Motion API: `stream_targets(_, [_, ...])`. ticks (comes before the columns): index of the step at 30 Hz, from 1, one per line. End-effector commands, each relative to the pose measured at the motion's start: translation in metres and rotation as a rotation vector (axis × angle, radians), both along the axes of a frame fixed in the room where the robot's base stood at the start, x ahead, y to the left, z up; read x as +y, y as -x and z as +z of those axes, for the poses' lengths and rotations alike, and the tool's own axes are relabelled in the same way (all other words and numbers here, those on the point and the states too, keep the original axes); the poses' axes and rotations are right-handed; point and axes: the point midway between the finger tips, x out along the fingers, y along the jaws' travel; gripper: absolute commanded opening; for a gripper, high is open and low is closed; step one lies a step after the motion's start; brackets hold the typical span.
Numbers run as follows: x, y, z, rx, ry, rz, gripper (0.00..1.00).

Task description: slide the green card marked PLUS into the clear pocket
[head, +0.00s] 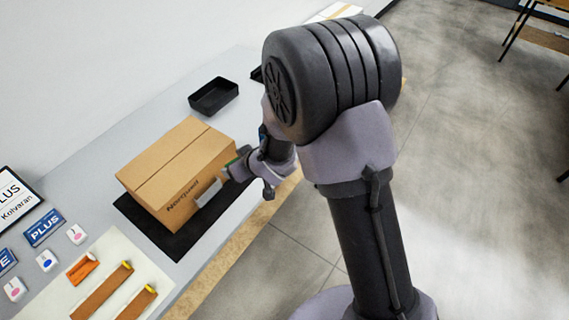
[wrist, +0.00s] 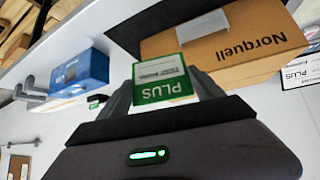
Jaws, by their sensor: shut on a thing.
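My gripper (wrist: 163,92) is shut on the green card (wrist: 160,80), which has a white label panel and the word PLUS, upside down in the wrist view. In the head view my gripper (head: 236,168) is at the right end of the brown Norquell box (head: 165,170), and the card is mostly hidden. The clear pocket (head: 207,193) is a pale panel low on the box's printed side.
The box stands on a black mat (head: 150,226). A black tray (head: 213,96) lies behind it. Blue PLUS card (head: 44,228), small white tags and orange strips (head: 102,292) lie at left. A blue box (wrist: 80,72) shows in the wrist view. The table's front edge is close.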

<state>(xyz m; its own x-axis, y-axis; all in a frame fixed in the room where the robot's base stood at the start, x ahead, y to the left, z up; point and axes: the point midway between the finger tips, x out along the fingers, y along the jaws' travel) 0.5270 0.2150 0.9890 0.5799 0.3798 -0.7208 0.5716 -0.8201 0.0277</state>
Motion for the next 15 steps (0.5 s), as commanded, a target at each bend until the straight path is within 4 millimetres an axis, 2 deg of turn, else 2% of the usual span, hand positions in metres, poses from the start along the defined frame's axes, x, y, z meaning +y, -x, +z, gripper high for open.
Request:
stream_targets(1, [0.022, 0.001, 0.007, -0.016, -0.017, 0.052, 0.33])
stream_targets(3, [0.049, 0.004, 0.010, -0.037, -0.044, 0.119, 0.33])
stream_targets(6, [0.076, 0.010, 0.011, -0.057, -0.073, 0.189, 0.33])
stream_targets(10, [0.096, 0.015, 0.012, -0.070, -0.097, 0.239, 0.33])
stream_targets(15, [0.103, 0.017, 0.007, -0.074, -0.104, 0.257, 0.33])
